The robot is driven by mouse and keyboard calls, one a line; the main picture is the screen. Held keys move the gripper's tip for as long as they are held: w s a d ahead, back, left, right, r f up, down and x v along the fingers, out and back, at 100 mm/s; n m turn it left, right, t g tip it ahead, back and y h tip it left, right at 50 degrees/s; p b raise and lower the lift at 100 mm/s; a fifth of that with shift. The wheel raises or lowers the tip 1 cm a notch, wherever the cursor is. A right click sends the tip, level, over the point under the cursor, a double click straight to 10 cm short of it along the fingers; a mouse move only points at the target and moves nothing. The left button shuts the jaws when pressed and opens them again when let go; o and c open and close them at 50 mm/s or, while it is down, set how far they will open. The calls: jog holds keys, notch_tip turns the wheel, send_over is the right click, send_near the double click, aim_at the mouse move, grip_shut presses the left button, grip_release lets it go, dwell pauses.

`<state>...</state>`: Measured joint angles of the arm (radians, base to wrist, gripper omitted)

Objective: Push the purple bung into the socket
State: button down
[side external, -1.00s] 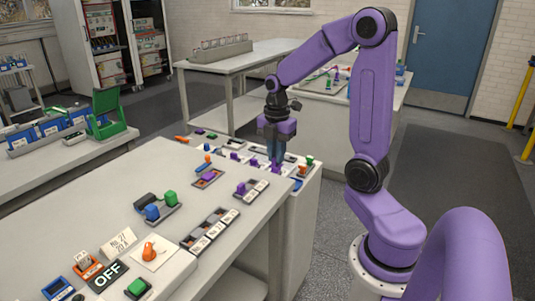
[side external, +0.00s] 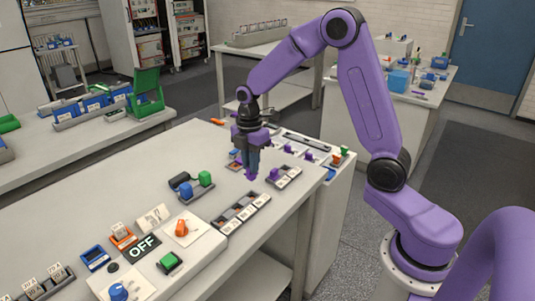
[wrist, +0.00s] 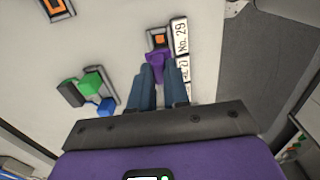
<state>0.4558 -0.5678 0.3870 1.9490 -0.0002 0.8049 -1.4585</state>
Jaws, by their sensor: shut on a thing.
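My gripper (side external: 250,170) points down over the near worktop, to the right of the green and blue blocks. It is shut on the purple bung (side external: 249,177), which shows below the fingertips. In the wrist view the bung (wrist: 156,60) sits between the fingertips, just below a dark-framed socket (wrist: 159,40) with an orange inside. The fingers hide part of the bung. I cannot tell whether it touches anything beneath it.
Another purple block (side external: 274,174) sits in a card strip to the right of my gripper. A strip of dark sockets with cards (side external: 240,215) lies nearer the viewer. A green block (side external: 205,178) and a blue block (side external: 186,189) stand to the left. The OFF sign (side external: 143,247) is in front.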

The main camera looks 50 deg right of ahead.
jog(key=shift+f, duration=3.45)
jog(key=shift+f, duration=0.2)
jog(key=c, duration=1)
grip_release()
jog(key=shift+c, duration=0.2)
notch_tip(320, 180, up, 16)
jog(key=s+a+m, duration=0.2)
jog(key=s+a, duration=0.6)
jog(key=s, duration=0.6)
jog(key=s+f+m, duration=0.3)
jog(key=s, duration=1.3)
jog(key=shift+d, duration=0.35)
